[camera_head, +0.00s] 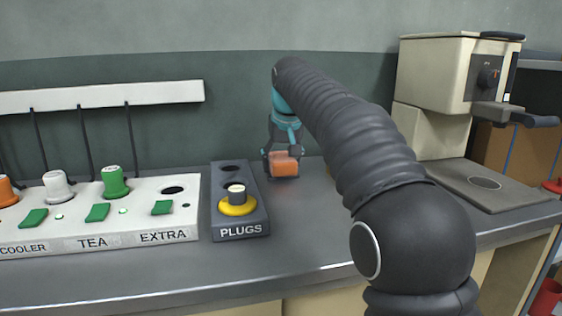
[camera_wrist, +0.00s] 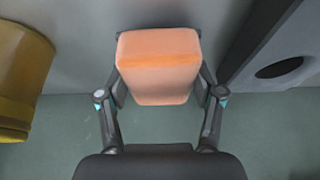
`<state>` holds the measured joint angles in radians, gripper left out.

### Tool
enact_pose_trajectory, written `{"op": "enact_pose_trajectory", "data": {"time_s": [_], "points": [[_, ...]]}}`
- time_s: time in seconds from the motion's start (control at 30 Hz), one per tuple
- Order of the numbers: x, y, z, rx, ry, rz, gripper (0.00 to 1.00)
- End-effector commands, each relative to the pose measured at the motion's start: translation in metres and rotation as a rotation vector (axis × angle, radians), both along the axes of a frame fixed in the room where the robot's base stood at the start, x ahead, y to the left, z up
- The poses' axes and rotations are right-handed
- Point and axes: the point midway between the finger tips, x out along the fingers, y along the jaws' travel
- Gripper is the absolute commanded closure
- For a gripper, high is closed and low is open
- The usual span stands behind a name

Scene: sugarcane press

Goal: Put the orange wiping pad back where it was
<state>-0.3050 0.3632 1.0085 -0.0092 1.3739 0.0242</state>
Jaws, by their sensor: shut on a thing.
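The orange wiping pad (camera_head: 284,164) is a small block between the fingers of my gripper (camera_head: 282,158), near the back of the counter, just right of the plugs holder. In the wrist view the pad (camera_wrist: 158,68) fills the space between both fingers of my gripper (camera_wrist: 160,92), which is shut on it. From the head view I cannot tell for sure whether the pad touches the counter or is slightly above it.
The dark PLUGS holder (camera_head: 227,231) carries a yellow-based plug (camera_head: 238,205). Left of it is a white socket panel (camera_head: 150,222) with coloured plugs. A beige machine (camera_head: 440,90) stands at right. A yellow object (camera_wrist: 22,75) shows in the wrist view.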

Motion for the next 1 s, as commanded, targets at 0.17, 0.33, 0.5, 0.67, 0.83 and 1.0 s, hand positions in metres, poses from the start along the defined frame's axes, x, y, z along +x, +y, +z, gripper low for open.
{"op": "enact_pose_trajectory", "data": {"time_s": [0.17,0.33,0.5,0.67,0.83,1.0], "points": [[0.0,0.0,-0.003,0.0,0.001,0.0,0.26],[0.0,0.0,-0.003,0.0,0.001,0.0,0.08],[0.0,0.0,-0.003,0.0,0.001,0.0,0.08],[0.0,0.0,0.003,0.0,-0.001,0.0,0.08],[-0.008,-0.003,0.025,0.001,-0.002,0.0,0.08],[-0.021,-0.007,0.058,0.001,-0.002,0.0,0.08]]}}
